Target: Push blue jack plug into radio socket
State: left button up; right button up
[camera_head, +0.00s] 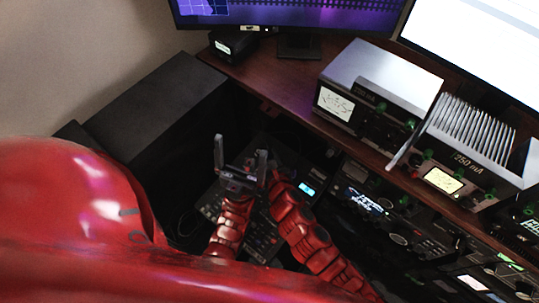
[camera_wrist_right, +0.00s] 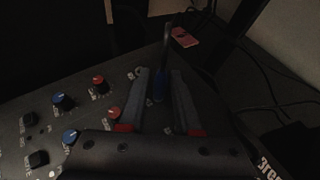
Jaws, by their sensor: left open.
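A blue jack plug (camera_wrist_right: 159,88) with a dark cable rising from it stands between the fingers of my right gripper (camera_wrist_right: 160,82) in the right wrist view. The fingers are apart on either side of it. The view is too dark to tell whether they touch the plug. The plug's tip and the socket are hidden. In the head view my left gripper (camera_head: 241,160) is open and empty, above a dark panel with knobs (camera_head: 262,235). My right arm reaches in beside it, and its gripper cannot be made out there.
The right wrist view shows blue knobs (camera_wrist_right: 64,102) and red knobs (camera_wrist_right: 99,84) left of the fingers, and loose cables (camera_wrist_right: 270,85) at the right. In the head view a wooden shelf (camera_head: 283,82) carries metered units (camera_head: 380,90). A black box (camera_head: 160,105) stands at left.

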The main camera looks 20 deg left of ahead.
grip_shut()
jog(key=shift+r, duration=0.15)
jog(key=shift+s+a+r+p, duration=0.1)
jog(key=shift+s+r+p, duration=0.05)
jog(key=shift+r+p, duration=1.25)
jog(key=shift+s+a+r+p, duration=0.1)
jog(key=shift+s+r+p, duration=0.05)
jog(key=shift+r+p, duration=1.2)
jog(key=shift+d+r, duration=0.1)
jog(key=shift+r, duration=0.1)
